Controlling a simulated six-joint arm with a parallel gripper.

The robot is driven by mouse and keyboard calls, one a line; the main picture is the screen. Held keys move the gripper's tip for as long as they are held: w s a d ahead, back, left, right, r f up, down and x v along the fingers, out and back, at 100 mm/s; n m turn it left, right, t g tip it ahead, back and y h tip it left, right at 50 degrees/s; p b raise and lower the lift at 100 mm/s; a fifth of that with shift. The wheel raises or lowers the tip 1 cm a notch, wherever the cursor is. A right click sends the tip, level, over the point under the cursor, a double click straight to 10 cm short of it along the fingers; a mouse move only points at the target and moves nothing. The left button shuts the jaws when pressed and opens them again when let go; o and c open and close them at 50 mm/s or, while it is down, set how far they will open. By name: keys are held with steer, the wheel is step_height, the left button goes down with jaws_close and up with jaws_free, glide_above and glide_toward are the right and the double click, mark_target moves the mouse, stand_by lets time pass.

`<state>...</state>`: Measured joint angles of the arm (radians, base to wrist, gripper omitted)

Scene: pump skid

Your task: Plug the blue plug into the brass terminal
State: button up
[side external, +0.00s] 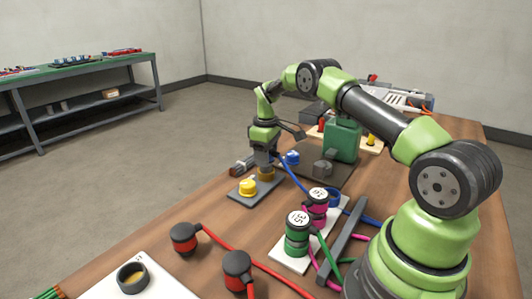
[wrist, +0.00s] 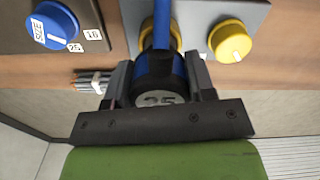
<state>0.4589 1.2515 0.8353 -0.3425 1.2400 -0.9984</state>
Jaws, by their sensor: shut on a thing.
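My gripper (side external: 264,157) is shut on the blue plug (wrist: 158,72), with one jaw on each side of it in the wrist view (wrist: 159,84). The plug has a dark end cap marked 25, and a blue cable (wrist: 162,18) runs from it. The brass terminal (side external: 266,173) stands on a grey plate directly below my gripper. Part of its brass rim (wrist: 146,27) shows just behind the plug in the wrist view. The plug is lined up with the terminal or touching it; I cannot tell how deep it sits. My jaws mostly hide the plug in the side view.
A yellow knob (side external: 248,187) sits beside the terminal, and a blue knob (side external: 292,158) on its other side. Green (side external: 297,236) and pink (side external: 317,205) plugs stand on a white plate. A grey bar (side external: 343,240) lies nearby.

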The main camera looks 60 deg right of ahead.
steer(key=shift+f, duration=0.7)
steer(key=o, duration=1.1)
